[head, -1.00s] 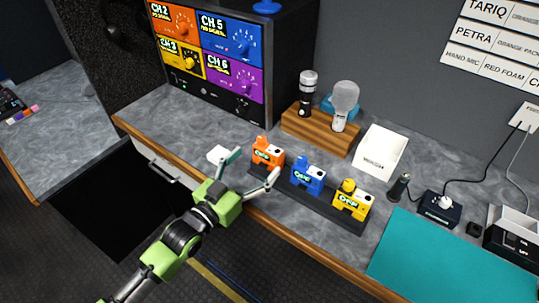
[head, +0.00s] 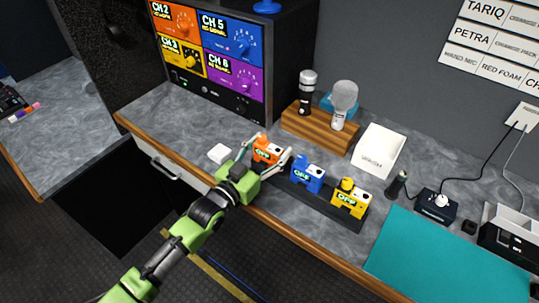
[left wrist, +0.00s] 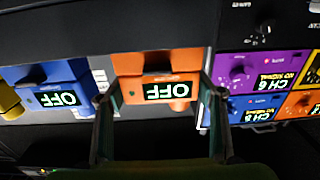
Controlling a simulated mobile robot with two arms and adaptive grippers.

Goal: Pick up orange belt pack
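The orange belt pack (head: 267,150) stands at the left end of a dark rack on the counter, its display reading OFF. My left gripper (head: 266,156) is open, with one finger on each side of the orange pack. In the left wrist view the orange belt pack (left wrist: 157,82) sits between the two fingertips (left wrist: 160,105). I cannot tell whether the fingers touch it. A blue belt pack (head: 308,173) and a yellow belt pack (head: 350,198) stand to its right in the same rack. My right gripper is not in view.
A small white block (head: 219,153) lies left of the gripper. A monitor (head: 208,52) stands at the back left. A teal mat (head: 440,255) covers the right counter.

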